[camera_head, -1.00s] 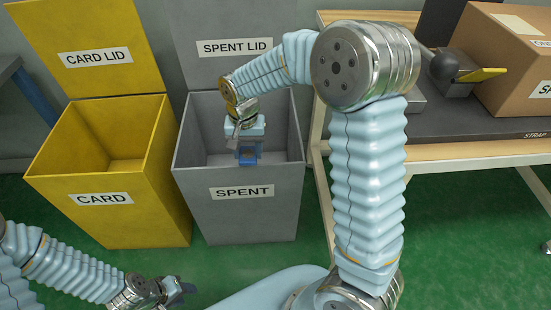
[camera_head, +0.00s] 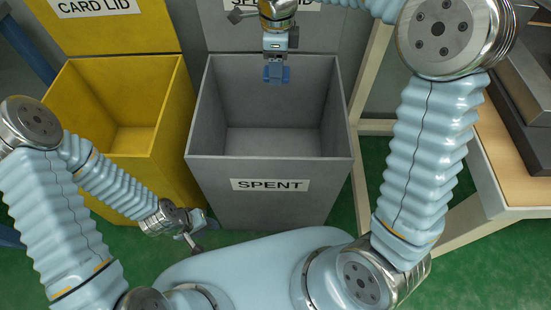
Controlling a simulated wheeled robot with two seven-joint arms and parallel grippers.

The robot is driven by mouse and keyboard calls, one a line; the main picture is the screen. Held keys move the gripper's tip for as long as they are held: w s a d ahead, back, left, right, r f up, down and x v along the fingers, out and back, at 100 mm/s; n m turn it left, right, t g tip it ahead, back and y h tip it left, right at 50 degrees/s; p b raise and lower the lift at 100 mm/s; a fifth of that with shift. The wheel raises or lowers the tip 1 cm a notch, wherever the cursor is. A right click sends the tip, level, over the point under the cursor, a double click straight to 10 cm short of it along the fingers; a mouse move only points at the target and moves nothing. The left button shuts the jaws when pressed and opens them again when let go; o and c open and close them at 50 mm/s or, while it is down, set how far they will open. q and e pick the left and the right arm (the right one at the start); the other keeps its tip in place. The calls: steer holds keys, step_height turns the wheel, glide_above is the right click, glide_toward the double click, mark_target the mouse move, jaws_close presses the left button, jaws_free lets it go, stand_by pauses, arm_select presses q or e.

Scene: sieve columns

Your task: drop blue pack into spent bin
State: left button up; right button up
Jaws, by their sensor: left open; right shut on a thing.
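The grey spent bin (camera_head: 265,205) stands in the middle with its lid (camera_head: 232,38) raised at the back. Its inside looks empty. My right gripper (camera_head: 277,68) hangs in front of the bin's back wall in the picture, over the opening. It is shut on the small blue pack (camera_head: 277,75), which is partly hidden by the fingers. How high the pack is above the rim I cannot tell exactly. My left gripper (camera_head: 208,222) is low at the bin's front left, open and empty, and its fingers are small in the view.
The yellow card bin (camera_head: 150,190) stands open to the left of the spent bin, its lid (camera_head: 110,30) raised. A wooden workbench (camera_head: 510,165) with dark items is on the right. Green floor (camera_head: 335,215) shows in front.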

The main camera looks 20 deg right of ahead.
step_height(320, 180, down, 6)
steer(key=b, duration=0.5)
steer(key=o, duration=1.1)
steer(key=shift+r, duration=0.1)
step_height(320, 180, up, 13)
steer(key=p, duration=0.3)
steer(key=shift+f, duration=0.2)
steer(key=shift+r, duration=0.6)
